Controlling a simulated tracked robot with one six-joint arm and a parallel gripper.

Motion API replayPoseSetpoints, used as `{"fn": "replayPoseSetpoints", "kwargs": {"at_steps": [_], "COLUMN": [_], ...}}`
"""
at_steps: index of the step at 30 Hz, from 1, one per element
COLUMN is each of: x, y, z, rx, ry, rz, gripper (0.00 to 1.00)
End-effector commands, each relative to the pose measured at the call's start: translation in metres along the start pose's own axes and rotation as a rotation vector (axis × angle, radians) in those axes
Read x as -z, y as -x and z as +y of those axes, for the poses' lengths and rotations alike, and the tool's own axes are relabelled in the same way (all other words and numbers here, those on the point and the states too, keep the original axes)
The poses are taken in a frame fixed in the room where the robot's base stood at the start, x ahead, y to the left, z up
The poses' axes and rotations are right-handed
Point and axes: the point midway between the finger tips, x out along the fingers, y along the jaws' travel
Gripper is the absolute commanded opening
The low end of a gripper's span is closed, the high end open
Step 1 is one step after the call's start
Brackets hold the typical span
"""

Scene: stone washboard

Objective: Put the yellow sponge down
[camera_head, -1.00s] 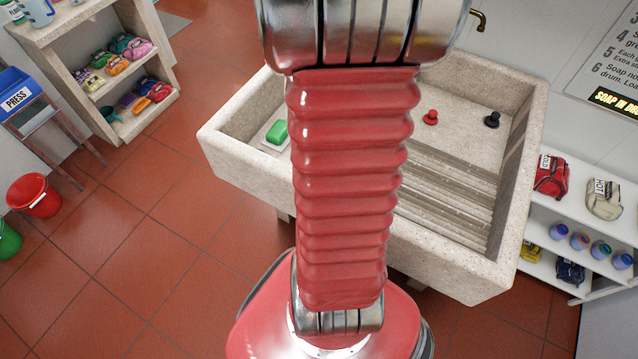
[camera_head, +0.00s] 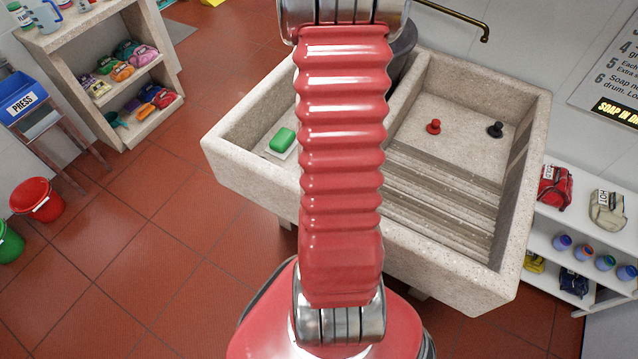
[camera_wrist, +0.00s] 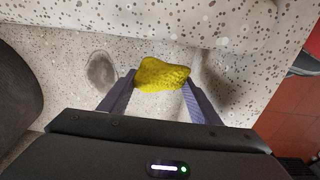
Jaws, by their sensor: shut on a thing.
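The yellow sponge (camera_wrist: 163,74) shows in the wrist view between the two fingertips of my gripper (camera_wrist: 160,84). My gripper is shut on it, with one finger at each side. The sponge is over pale speckled stone, and I cannot tell whether it touches the stone. In the head view my own red arm crosses the middle, and the gripper and the sponge are out of sight there.
The stone washboard sink (camera_head: 470,262) holds a green soap bar (camera_head: 283,139), a red plug (camera_head: 433,127) and a black plug (camera_head: 495,130). A brass tap (camera_head: 484,37) is at the back.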

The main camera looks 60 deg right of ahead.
Motion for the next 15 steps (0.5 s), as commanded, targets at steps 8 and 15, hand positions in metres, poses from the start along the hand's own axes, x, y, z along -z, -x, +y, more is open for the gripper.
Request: {"fn": "replayPoseSetpoints", "kwargs": {"at_steps": [8, 15], "x": [-0.001, -0.001], "y": [-0.025, -0.026], "z": [0.000, 0.000], "rx": [0.001, 0.000], "ry": [0.001, 0.001], "rz": [-0.001, 0.000], "gripper": [0.36, 0.36]}}
